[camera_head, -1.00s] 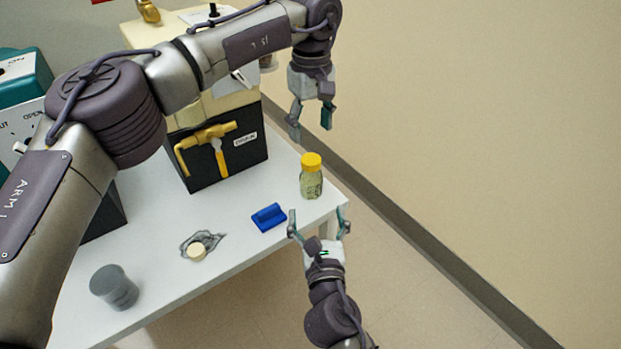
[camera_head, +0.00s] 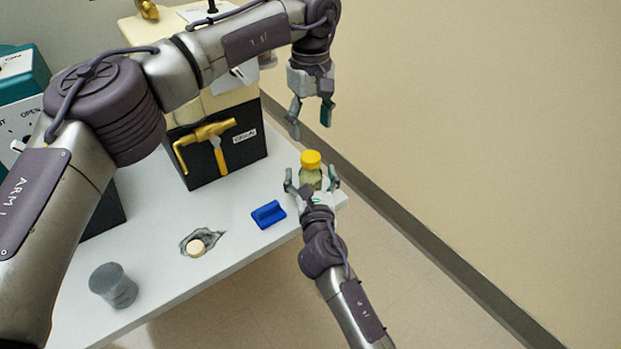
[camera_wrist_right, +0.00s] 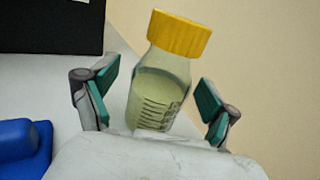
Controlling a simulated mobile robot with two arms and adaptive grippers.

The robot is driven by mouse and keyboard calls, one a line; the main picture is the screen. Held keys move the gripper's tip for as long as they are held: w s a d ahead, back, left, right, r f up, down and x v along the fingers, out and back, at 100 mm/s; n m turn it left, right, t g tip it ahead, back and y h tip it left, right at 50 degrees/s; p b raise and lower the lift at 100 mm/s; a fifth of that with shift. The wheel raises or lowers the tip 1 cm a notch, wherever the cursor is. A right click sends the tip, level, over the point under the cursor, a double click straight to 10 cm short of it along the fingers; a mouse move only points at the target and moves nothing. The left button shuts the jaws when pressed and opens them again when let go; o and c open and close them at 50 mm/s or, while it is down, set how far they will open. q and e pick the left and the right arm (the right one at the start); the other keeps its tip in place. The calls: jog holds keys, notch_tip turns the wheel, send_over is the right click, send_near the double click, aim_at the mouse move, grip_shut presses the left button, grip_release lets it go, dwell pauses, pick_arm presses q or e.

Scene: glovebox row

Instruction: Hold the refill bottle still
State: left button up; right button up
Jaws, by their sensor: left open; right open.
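The refill bottle (camera_head: 311,175) is a clear bottle with a yellow cap and pale contents. It stands upright at the right end of the white table. In the right wrist view the bottle (camera_wrist_right: 160,90) is between the open fingers, with a visible gap on each side, and its graduation marks show. My right gripper (camera_head: 312,180) is open around the bottle, and its palm hides the bottle's lower part in the head view. My left gripper (camera_head: 310,115) is open and empty, pointing down above and behind the bottle.
A blue block-like object (camera_head: 268,214) lies left of the bottle. A beige round piece on a crumpled grey patch (camera_head: 197,245) and a grey jar (camera_head: 113,286) are farther left. A black box with a yellow handle (camera_head: 225,155) stands behind. The white table (camera_head: 160,215) ends just right of the bottle.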

aim_at(311, 156)
grip_shut()
pick_arm(q)
jog(key=m, duration=0.4)
jog(key=shift+f, duration=0.15)
jog(key=shift+f+m, duration=0.25)
jog(key=shift+m, duration=0.05)
notch_tip(311, 156, down, 7)
jog(key=shift+f, duration=0.15)
